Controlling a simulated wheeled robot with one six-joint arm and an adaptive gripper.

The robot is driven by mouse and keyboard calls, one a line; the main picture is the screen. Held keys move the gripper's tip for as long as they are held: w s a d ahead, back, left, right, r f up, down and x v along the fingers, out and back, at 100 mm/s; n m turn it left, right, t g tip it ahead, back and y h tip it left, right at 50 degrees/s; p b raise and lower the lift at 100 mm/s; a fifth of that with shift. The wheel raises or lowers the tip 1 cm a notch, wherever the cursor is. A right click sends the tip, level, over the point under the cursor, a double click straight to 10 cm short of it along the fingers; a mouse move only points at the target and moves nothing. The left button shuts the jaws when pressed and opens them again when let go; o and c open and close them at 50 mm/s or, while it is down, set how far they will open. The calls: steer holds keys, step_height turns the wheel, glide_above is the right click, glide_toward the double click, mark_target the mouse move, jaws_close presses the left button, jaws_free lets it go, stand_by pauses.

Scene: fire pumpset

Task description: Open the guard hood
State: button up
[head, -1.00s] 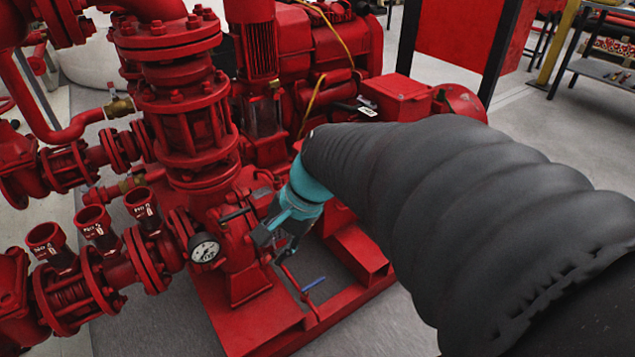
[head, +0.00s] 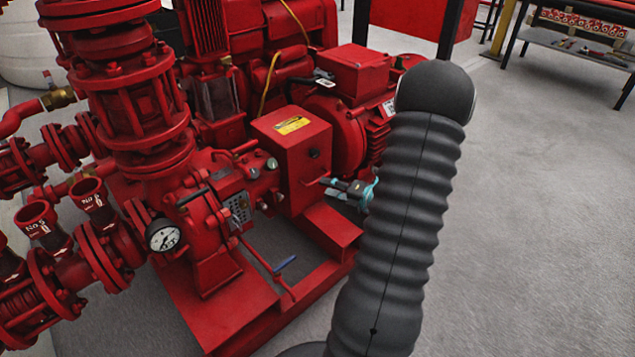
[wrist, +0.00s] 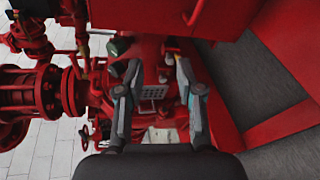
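The guard hood (head: 290,165) is a red box with a yellow warning label, sitting between the pump and the motor in the head view. It looks closed. A small red handle (head: 315,182) sticks out from its right face. A red bar that looks like this handle (wrist: 194,13) shows at the top of the wrist view. My gripper (head: 332,184) is just right of the hood, close to the handle; contact cannot be told. In the wrist view my gripper (wrist: 158,68) has its two fingers apart with nothing between them.
The pump with its gauge (head: 163,235) and flanged pipes stands left of the hood. The red motor (head: 345,125) is behind it. A blue-handled lever (head: 285,263) rises near the red base frame (head: 325,232). The grey floor at right is clear up to a workbench (head: 575,45).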

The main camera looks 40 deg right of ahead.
mark_target(319, 179)
steer(key=s+d+f+m+t+h, duration=0.1)
steer(key=s+d+f+m+h, duration=0.15)
steer(key=d+f+m, duration=0.3)
steer(key=shift+n+h, duration=0.25)
steer(key=shift+n, duration=0.1)
steer(key=x, duration=0.4)
steer(key=b+x, duration=0.1)
steer(key=x, duration=0.4)
steer(key=r+x, duration=0.1)
steer(key=x, duration=0.3)
steer(key=shift+w, duration=0.5)
jaws_close()
